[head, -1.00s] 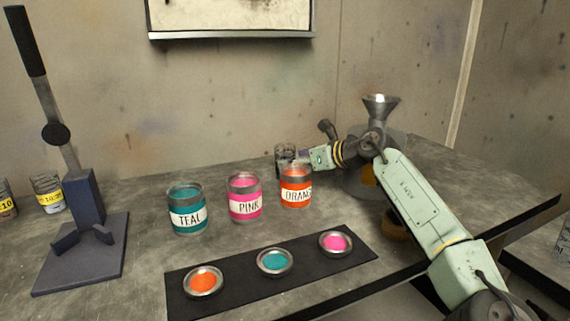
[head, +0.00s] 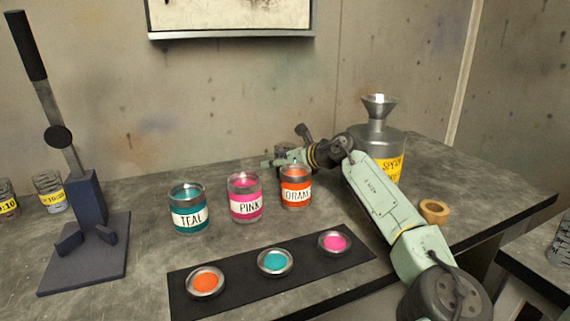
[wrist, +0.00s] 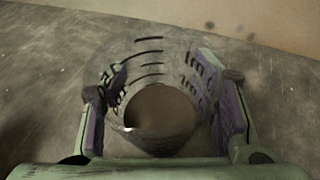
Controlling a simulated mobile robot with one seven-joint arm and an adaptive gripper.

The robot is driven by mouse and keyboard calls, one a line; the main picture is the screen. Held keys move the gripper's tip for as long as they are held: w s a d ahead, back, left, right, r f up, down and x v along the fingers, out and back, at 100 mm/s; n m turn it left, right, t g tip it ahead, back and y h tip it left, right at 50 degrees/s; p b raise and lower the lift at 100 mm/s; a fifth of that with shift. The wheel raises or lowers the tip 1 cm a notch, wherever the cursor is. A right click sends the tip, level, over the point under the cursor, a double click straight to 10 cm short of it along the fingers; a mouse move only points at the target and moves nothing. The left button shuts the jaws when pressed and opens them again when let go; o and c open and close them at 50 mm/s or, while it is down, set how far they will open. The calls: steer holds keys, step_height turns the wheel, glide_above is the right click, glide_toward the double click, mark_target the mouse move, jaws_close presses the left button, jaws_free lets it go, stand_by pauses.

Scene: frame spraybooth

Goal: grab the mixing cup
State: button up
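The mixing cup (wrist: 152,72) is a clear cup with black measuring marks. In the wrist view it stands between the two purple-padded fingers of my gripper (wrist: 160,108). The fingers are spread wide, one on each side of the cup, and look open; whether a pad touches the wall is hard to tell. In the head view my gripper (head: 276,161) is low over the table behind the orange jar, and the cup is mostly hidden there by the gripper and the jar.
Teal (head: 188,210), pink (head: 245,198) and orange (head: 296,187) jars stand in front of my gripper. A black strip (head: 235,273) holds three small paint dishes. A metal can with a funnel (head: 378,125) stands behind my arm. A dark lever stand (head: 88,225) is at left.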

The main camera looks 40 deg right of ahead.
steer(key=c, duration=1)
steer(key=shift+c, duration=0.6)
